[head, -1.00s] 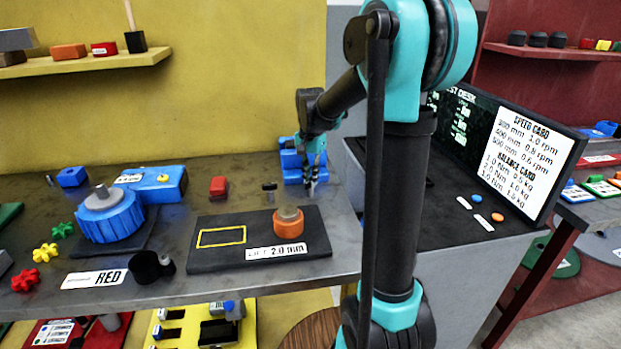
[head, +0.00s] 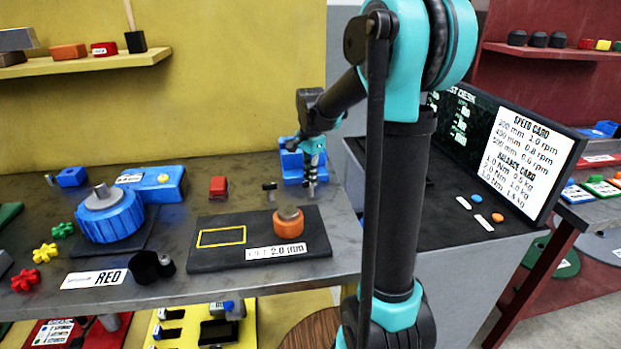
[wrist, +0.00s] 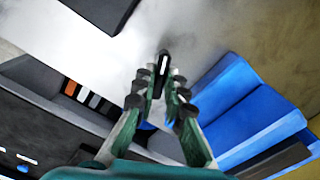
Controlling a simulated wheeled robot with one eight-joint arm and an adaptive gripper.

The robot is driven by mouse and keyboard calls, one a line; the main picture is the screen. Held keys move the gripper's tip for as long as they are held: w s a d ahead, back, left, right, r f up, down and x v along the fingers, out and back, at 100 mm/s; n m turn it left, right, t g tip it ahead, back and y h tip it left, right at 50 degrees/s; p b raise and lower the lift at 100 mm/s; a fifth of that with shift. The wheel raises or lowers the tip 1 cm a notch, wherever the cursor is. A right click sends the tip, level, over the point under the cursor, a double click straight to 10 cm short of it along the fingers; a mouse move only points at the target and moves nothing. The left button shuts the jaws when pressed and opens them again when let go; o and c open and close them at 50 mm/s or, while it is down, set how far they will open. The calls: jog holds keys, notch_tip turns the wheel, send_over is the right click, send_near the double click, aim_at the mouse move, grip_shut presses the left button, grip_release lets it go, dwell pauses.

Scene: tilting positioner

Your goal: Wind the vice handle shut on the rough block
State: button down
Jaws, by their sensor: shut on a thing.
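The blue vice (head: 292,164) stands at the back right of the bench, near the yellow wall. In the wrist view its blue stepped body (wrist: 240,105) fills the right side. My gripper (head: 311,186) is at the vice's front right, pointing down. In the wrist view my gripper (wrist: 160,82) is shut on a slim black handle (wrist: 164,60) with a pale stripe, which stands out between the fingertips. How the handle joins the vice is hidden. I cannot make out the rough block in the jaws.
A small black T-shaped piece (head: 269,188) and a red block (head: 218,186) are to the left. A dark display (head: 510,150) stands right.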

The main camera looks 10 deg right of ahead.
jog(key=c, duration=1.6)
grip_release()
notch_tip(320, 180, up, 12)
jog(key=shift+r, duration=0.1)
jog(key=shift+o, duration=0.2)
